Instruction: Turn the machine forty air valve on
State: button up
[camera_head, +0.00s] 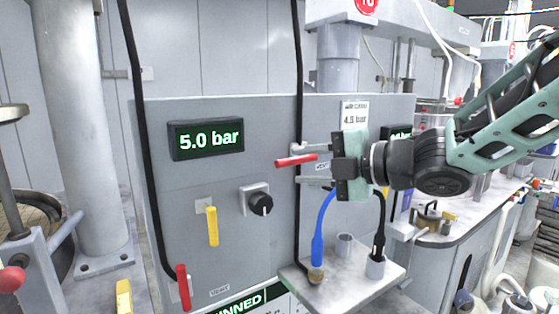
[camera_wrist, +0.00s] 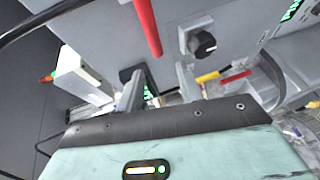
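A red lever (camera_head: 296,160) lies nearly horizontal on the grey panel (camera_head: 180,188), beside a black pipe. A red lever also shows in the wrist view (camera_wrist: 148,25), its end close to my fingertips. My gripper (camera_head: 303,165) reaches in from the right at this lever. Its two fingers (camera_wrist: 160,72) stand apart, and I see nothing clamped between them. Another red lever (camera_head: 183,287) hangs near vertical at the panel's lower left. I cannot tell from any readable label which lever is machine forty's air valve.
The panel carries a display reading 5.0 bar (camera_head: 208,139), a yellow lever (camera_head: 212,226) and a black knob (camera_head: 260,203). A small shelf (camera_head: 345,283) below my gripper holds cups with blue and black hoses. A large column (camera_head: 80,130) stands at left.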

aim_at(276, 166)
jog(key=p+x, duration=0.1)
jog(key=x, duration=0.5)
jog(key=shift+w+a, duration=0.1)
jog(key=shift+a, duration=0.1)
jog(key=shift+f, duration=0.1)
grip_shut()
